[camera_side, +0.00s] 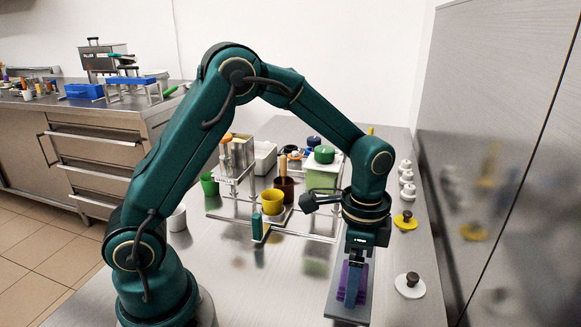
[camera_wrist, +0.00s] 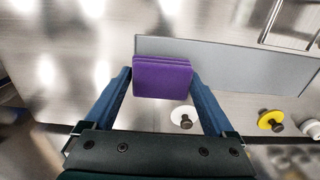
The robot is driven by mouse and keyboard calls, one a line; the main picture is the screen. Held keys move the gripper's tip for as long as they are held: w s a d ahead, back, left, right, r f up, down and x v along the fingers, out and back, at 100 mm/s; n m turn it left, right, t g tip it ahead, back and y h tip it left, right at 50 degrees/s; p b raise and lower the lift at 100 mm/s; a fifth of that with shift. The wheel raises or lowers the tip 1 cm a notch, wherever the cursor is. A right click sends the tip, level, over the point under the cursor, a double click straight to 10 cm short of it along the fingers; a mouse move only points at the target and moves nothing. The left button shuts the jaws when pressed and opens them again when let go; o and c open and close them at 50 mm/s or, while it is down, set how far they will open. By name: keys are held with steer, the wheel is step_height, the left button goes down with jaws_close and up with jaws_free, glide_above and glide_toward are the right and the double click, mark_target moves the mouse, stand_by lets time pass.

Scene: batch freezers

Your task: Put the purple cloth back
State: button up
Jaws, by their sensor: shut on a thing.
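The purple cloth (camera_wrist: 162,78) is a folded, layered block between the two blue fingers of my gripper (camera_wrist: 161,82) in the wrist view. In the side view my gripper (camera_side: 351,288) points down at the front right of the bench, and the purple cloth (camera_side: 362,284) shows on both sides of a finger. The fingers are shut on it. A flat grey board (camera_side: 343,309) lies below it, and the board (camera_wrist: 240,65) also shows behind the cloth in the wrist view. I cannot tell whether the cloth touches the board.
A white lid with a dark knob (camera_side: 410,286) lies right of the board, and a yellow one (camera_side: 405,221) lies farther back. A yellow cup (camera_side: 272,201) and a green-lidded container (camera_side: 323,170) stand in the middle. The bench front left of the board is clear.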

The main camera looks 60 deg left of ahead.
steer(key=shift+f, duration=1.3)
steer(key=shift+f, duration=0.15)
steer(key=o, duration=1)
step_height(320, 180, up, 12)
steer(key=shift+r, duration=0.2)
steer(key=s+a+r+n+t, duration=0.1)
steer(key=s+a+n+t, duration=0.1)
steer(key=s+n, duration=0.2)
steer(key=s+a+r+n+t, duration=0.1)
steer(key=s+a+n+t, duration=0.1)
steer(key=s+n, duration=0.3)
steer(key=shift+s+r+t, duration=0.2)
steer(key=shift+s+t, duration=0.6)
steer(key=shift+s, duration=1.35)
